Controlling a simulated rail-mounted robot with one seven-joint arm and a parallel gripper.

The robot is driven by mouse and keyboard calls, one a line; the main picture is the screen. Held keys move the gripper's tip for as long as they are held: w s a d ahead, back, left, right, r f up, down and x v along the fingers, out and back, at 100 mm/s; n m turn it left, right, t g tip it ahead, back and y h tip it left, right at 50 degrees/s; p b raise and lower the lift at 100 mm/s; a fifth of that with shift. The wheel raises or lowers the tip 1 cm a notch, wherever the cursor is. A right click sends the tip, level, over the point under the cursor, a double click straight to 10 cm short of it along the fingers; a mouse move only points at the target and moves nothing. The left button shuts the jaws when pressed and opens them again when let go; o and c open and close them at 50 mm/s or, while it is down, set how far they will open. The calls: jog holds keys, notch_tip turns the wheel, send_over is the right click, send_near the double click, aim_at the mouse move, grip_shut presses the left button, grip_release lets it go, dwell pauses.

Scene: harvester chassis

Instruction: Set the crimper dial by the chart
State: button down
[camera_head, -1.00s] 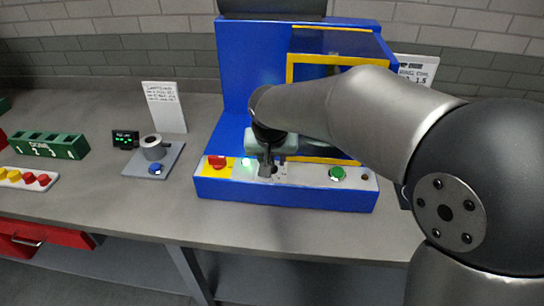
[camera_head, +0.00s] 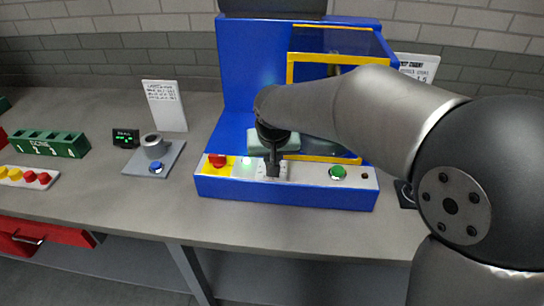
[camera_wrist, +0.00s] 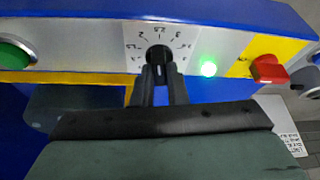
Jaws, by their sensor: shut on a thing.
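The blue crimper (camera_head: 285,194) stands on the bench, its pale control panel along the front. Its black dial (camera_wrist: 159,54) sits inside a ring of printed numbers in the wrist view. My gripper (camera_wrist: 160,72) is shut on the dial, a finger on each side, hiding part of it. In the head view my gripper (camera_head: 272,168) reaches down to the panel's middle. The chart (camera_head: 418,68) is a white card at the back right, partly hidden behind my arm; its small print is unreadable here.
A green button (camera_head: 337,173) lies right of the dial and a red knob on yellow (camera_head: 217,160) lies left. A green light (camera_wrist: 208,69) glows beside the dial. A grey fixture (camera_head: 153,150), a white card (camera_head: 164,106) and a green numbered rack (camera_head: 50,144) stand left.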

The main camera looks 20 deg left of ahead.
jog(key=n, duration=0.2)
jog(key=n+y, duration=0.1)
jog(key=shift+w+d+n+g+p, duration=0.1)
jog(key=shift+d+n+g+p, duration=0.05)
jog(key=shift+n+g+p, duration=0.2)
jog(key=shift+n+g+y, duration=0.45)
jog(key=shift+n+y, duration=0.25)
jog(key=shift+n, duration=1.25)
jog(key=c, duration=1.4)
grip_release()
jog(key=shift+c, duration=0.2)
jog(key=b+v, duration=0.1)
jog(key=v, duration=1.6)
jog(key=shift+r, duration=0.3)
jog(key=shift+w+d, duration=0.1)
jog(key=shift+w, duration=0.05)
